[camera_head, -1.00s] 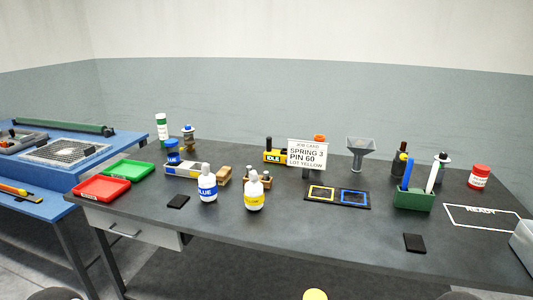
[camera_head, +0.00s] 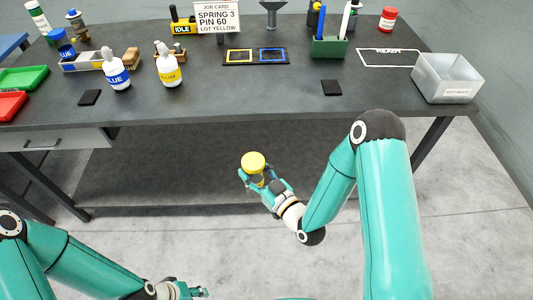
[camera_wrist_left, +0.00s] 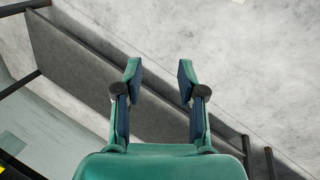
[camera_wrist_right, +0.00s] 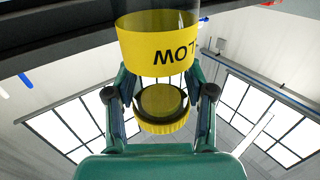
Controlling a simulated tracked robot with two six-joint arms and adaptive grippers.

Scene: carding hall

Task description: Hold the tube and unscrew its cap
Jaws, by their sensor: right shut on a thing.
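My right gripper (camera_head: 257,181) is shut on the tube, in front of the table. The tube's round yellow cap (camera_head: 253,161) is on top in the head view. In the right wrist view the clear tube has a yellow label (camera_wrist_right: 157,48) with upside-down letters, partly cut off, and the ribbed yellow cap (camera_wrist_right: 163,126) shows between the fingers. I cannot tell whether the cap is loosened. My left gripper (camera_wrist_left: 159,80) is open and empty in the left wrist view. In the head view it is partly visible at the bottom edge, apart from the tube.
The dark table (camera_head: 210,105) holds a blue-labelled bottle (camera_head: 117,74), a yellow-labelled bottle (camera_head: 168,70), a green pen holder (camera_head: 329,47), a black pad (camera_head: 332,88) and a grey bin (camera_head: 445,82). Open space surrounds the tube.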

